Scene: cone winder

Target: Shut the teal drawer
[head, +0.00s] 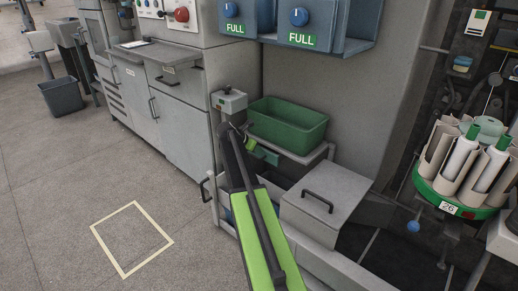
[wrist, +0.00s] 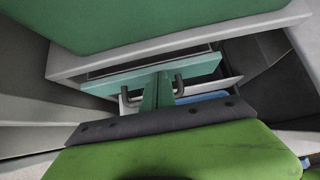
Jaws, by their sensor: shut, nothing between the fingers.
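The teal drawer (wrist: 205,67) sits under a grey shelf in the wrist view. Its front stands out from the shelf edge, with a dark gap behind it. Its dark handle (wrist: 180,86) shows on both sides of my gripper (wrist: 159,80). My gripper is shut and empty, in front of the middle of the drawer front; I cannot tell whether it touches. In the head view a bit of the teal drawer (head: 267,155) shows below the green bin, right of my gripper (head: 247,139). My arm hides part of that area.
A green bin (head: 287,125) rests on the shelf (head: 318,154) above the drawer. A grey lidded box (head: 325,200) stands close on the right. A grey cabinet (head: 185,120) is to the left. The floor at front left is clear, with a taped square (head: 132,240).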

